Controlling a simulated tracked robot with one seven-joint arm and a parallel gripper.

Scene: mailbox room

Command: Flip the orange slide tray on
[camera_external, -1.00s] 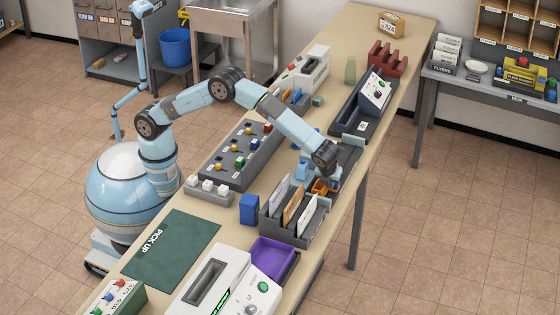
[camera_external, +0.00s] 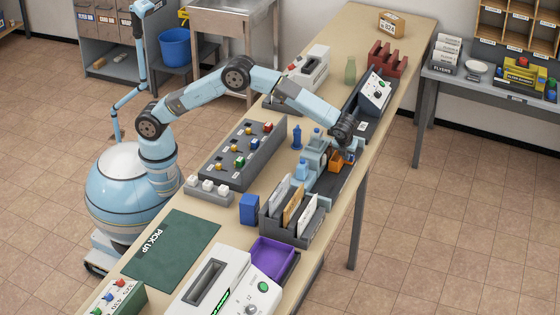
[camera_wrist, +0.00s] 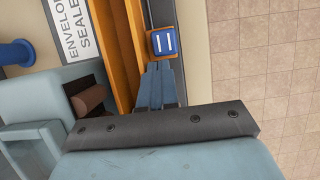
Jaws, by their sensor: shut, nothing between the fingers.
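The orange slide tray (camera_external: 337,163) is on the light-blue envelope sealer (camera_external: 322,146), near the right edge of the table. In the wrist view, long orange walls (camera_wrist: 127,45) run beside my fingers. A blue square with two white bars (camera_wrist: 163,43) sits just ahead of the fingertips. My gripper (camera_wrist: 160,68) is shut and empty, with its fingers low along the orange part. It also shows above the tray in the external view (camera_external: 344,147). I cannot tell whether the fingers touch the orange part.
A grey letter sorter (camera_external: 289,226) stands nearer the camera, and a dark sloped-panel machine (camera_external: 375,92) is just beyond. A button board (camera_external: 240,150) lies to the left. The floor (camera_wrist: 270,80) lies past the table edge.

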